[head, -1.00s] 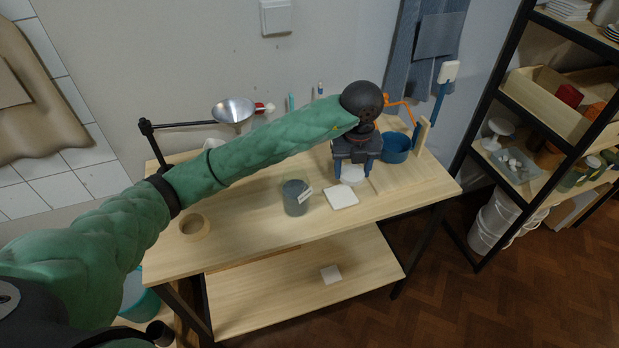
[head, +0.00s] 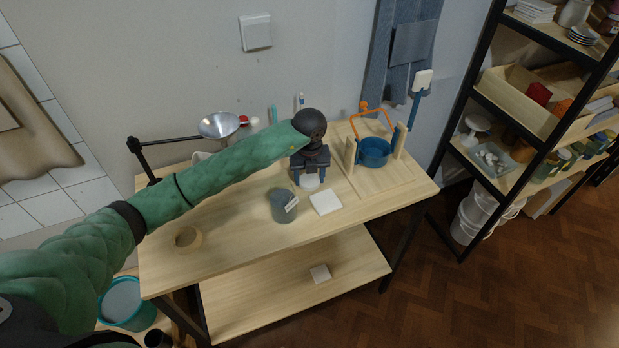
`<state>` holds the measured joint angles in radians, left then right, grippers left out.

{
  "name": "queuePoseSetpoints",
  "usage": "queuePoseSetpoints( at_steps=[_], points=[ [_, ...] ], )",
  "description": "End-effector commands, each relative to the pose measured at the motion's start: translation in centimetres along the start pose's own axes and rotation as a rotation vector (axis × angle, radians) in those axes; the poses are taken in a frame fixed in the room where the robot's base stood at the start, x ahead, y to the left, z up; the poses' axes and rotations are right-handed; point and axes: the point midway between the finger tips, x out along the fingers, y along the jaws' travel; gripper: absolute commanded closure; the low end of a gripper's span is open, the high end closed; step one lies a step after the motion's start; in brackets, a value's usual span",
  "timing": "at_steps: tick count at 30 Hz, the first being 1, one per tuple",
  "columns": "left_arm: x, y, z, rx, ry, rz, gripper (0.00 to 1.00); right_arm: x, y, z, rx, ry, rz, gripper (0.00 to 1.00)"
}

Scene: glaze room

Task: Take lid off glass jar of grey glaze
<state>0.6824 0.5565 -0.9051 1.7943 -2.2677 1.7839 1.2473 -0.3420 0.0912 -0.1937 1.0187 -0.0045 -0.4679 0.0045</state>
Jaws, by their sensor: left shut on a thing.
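The glass jar (head: 284,207) of grey glaze stands upright on the wooden table, with a pale label on its right side. Its top shows no clear lid. My left gripper (head: 309,181) points down behind and to the right of the jar, its blue fingers shut on a pale round thing (head: 311,183) that looks like the lid. The fingers partly hide it, and I cannot tell whether it touches the table. My right gripper is not in view.
A white tile (head: 326,202) lies right of the jar. A blue pot (head: 375,152) with an orange handle stands at the back right. The table's front right is clear.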

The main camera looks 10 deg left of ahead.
Motion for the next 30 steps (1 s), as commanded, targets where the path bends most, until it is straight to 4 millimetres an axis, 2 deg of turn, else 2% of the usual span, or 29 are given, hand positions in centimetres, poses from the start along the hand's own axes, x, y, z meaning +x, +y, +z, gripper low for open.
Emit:
queuePoseSetpoints(
  at_steps=[3,7,22,23,24,26,30],
  points=[
    [0.9,0.0,0.0,-0.002,0.001,0.0,0.72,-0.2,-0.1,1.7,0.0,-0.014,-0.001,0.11],
    [1.7,0.0,0.0,-0.001,0.001,0.001,0.72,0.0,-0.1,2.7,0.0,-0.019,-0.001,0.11],
    [2.2,0.0,0.0,0.0,0.0,0.0,0.72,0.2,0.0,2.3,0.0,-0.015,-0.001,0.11],
    [2.1,0.0,0.0,-0.001,0.0,0.0,0.41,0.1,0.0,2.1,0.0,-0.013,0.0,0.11],
    [2.1,0.0,0.0,-0.001,0.0,0.0,0.33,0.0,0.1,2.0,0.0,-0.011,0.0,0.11],
    [2.1,0.0,0.0,-0.001,0.0,0.0,0.23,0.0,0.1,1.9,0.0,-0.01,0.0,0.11],
    [2.1,0.0,0.0,-0.001,0.0,0.0,0.23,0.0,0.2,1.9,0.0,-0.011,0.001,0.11]
  ],
)
